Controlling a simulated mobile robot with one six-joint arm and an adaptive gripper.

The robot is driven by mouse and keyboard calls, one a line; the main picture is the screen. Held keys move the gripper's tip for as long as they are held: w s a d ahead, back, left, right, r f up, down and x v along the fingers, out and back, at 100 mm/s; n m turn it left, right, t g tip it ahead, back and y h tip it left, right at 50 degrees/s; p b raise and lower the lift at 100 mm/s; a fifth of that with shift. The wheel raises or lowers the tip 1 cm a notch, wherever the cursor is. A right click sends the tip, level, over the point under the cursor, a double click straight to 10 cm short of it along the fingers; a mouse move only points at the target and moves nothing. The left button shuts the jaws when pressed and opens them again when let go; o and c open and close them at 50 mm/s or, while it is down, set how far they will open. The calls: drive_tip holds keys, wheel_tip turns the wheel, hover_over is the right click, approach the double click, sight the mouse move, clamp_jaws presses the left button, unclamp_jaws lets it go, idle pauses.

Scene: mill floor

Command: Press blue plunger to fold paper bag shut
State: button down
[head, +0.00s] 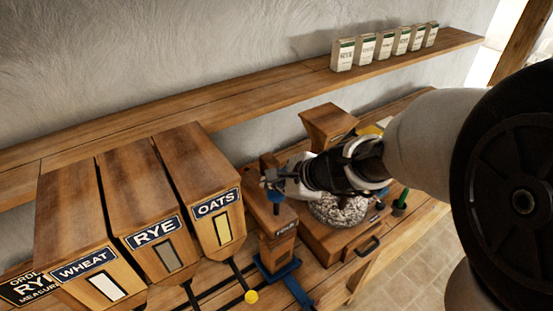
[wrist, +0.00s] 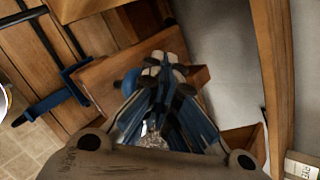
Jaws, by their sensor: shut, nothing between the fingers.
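The blue plunger (head: 274,208) shows on the sloping top of a wooden post-like box (head: 284,240), whose small front label is too small to read surely. My gripper (head: 270,180) is shut and empty, with its fingertips just above the plunger in the head view. In the wrist view my gripper (wrist: 164,68) has its closed fingertips beside the blue plunger (wrist: 131,82), which is partly hidden behind them. I cannot tell whether they touch. No paper bag can be made out at the box.
Wheat, rye and oats bins (head: 215,200) stand to the left. A blue bracket (head: 275,271) sits at the box's foot. A wooden mill (head: 330,235) stands right, partly behind my arm. Several labelled packets (head: 385,47) line the shelf (head: 280,90) above.

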sight(272, 192)
drive_tip(key=shift+f+b, duration=1.7)
idle(1.2)
drive_tip(key=shift+r, duration=0.15)
drive_tip(key=shift+r+p, duration=2.2)
drive_tip(key=shift+r, duration=0.2)
wheel_tip(272, 192, up, 5)
drive_tip(key=p, duration=0.4)
